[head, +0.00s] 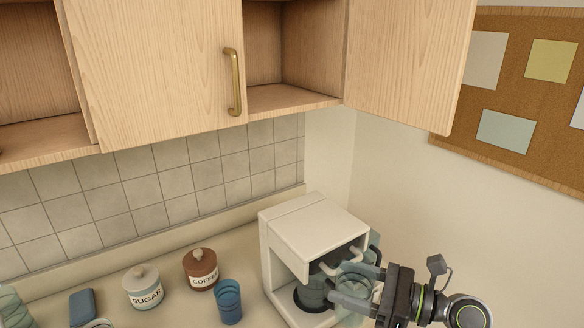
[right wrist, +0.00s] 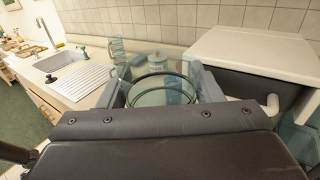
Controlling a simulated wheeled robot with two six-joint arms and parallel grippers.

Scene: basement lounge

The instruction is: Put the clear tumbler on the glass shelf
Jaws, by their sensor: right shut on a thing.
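My right gripper (head: 358,283) is shut on a clear, bluish tumbler (right wrist: 160,92), which shows between the fingers in the right wrist view with dark rings at its rim. In the head view it is in front of the opening of a white coffee machine (head: 312,222), and the fingers and the see-through glass hide parts of each other. An open cupboard compartment (head: 292,98) with a wooden floor is above the counter. No shelf made of glass can be made out. My left gripper is not in view.
A blue cup (head: 228,302), a coffee jar (head: 201,270) and a sugar jar (head: 142,288) stand left of the machine. An open cupboard door (head: 405,60) juts out at the right, by a cork board (head: 555,95). A sink (right wrist: 62,62) is at the left in the right wrist view.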

